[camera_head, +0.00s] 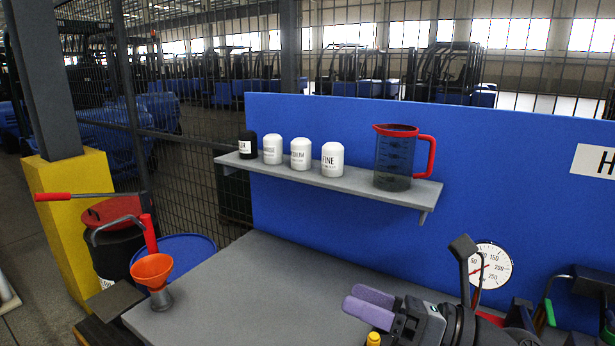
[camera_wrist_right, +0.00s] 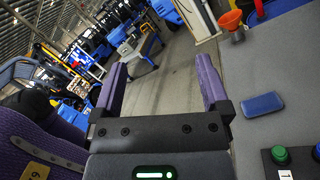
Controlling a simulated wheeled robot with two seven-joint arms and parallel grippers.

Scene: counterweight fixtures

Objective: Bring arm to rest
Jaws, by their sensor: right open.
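My right gripper (camera_head: 356,300) is over the front of the grey bench (camera_head: 255,285) in the head view, with its purple fingers pointing left. In the right wrist view the same gripper (camera_wrist_right: 158,64) has its two purple fingers wide apart, with nothing between them. My left gripper is in neither view.
A shelf (camera_head: 400,196) holds a red-handled jug (camera_head: 392,155) and several bottles. An orange funnel (camera_head: 152,270) stands at the bench's left end. A dial gauge (camera_head: 492,266) is behind my right arm. A blue block (camera_wrist_right: 263,104) and button box (camera_wrist_right: 290,165) lie right of the gripper.

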